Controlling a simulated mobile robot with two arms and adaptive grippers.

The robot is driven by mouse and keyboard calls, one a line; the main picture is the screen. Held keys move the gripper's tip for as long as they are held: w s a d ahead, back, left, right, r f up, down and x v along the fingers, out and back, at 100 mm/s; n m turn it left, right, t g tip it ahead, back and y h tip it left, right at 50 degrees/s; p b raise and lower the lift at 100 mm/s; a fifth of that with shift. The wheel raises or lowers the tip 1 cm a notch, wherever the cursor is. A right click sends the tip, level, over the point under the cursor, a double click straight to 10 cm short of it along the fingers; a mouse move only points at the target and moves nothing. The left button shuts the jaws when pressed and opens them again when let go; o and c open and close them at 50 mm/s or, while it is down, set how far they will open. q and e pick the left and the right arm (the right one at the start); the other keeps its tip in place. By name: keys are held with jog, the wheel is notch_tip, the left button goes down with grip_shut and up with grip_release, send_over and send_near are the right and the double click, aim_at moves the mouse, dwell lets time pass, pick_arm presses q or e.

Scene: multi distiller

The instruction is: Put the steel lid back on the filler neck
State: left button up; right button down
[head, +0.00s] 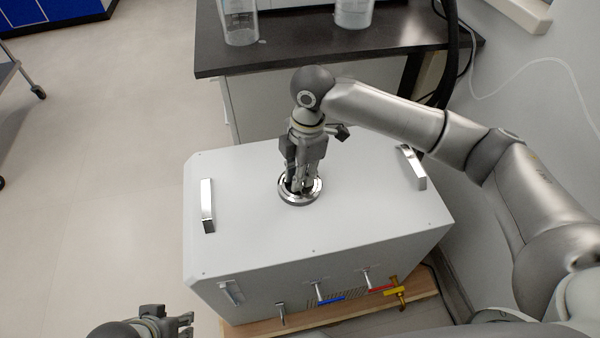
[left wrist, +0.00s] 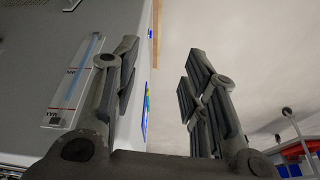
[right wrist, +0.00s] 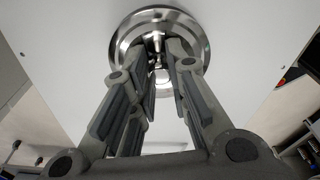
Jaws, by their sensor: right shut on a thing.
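The round steel lid (right wrist: 198,38) shows in the right wrist view as a shiny disc, at the filler neck's place on top of the white box. It also shows in the head view (head: 299,201), below my right gripper. My right gripper (head: 300,186) points down and is shut on the lid's central knob, with its fingertips (right wrist: 163,72) on either side of the knob. The neck itself is hidden under or within the steel rings; I cannot tell whether the lid is fully seated. My left gripper (head: 190,326) is open and empty, low beside the box; it also shows in the left wrist view (left wrist: 160,75).
The white box (head: 370,215) has two steel handles (head: 208,205) (head: 412,168) on top and small valves on its front. A dark bench (head: 290,58) with clear beakers (head: 239,22) stands behind it.

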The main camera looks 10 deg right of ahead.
pick_arm(q)
jog(key=shift+w+f+p, duration=0.15)
jog(key=shift+f+p, duration=0.3)
jog(key=shift+p, duration=0.1)
dwell(0.4)
jog(key=shift+w+d+f, duration=0.1)
jog(key=shift+w+f, duration=0.1)
jog(key=shift+w, duration=0.15)
jog(key=shift+s+p, duration=0.1)
jog(key=shift+p, duration=0.2)
dwell(0.4)
jog(key=shift+s+f, duration=0.1)
jog(key=shift+f, duration=0.35)
jog(key=shift+f, duration=0.2)
jog(key=shift+w+f, duration=0.35)
jog(key=shift+f, duration=0.05)
jog(key=shift+f+p, duration=0.1)
jog(key=shift+p, duration=0.2)
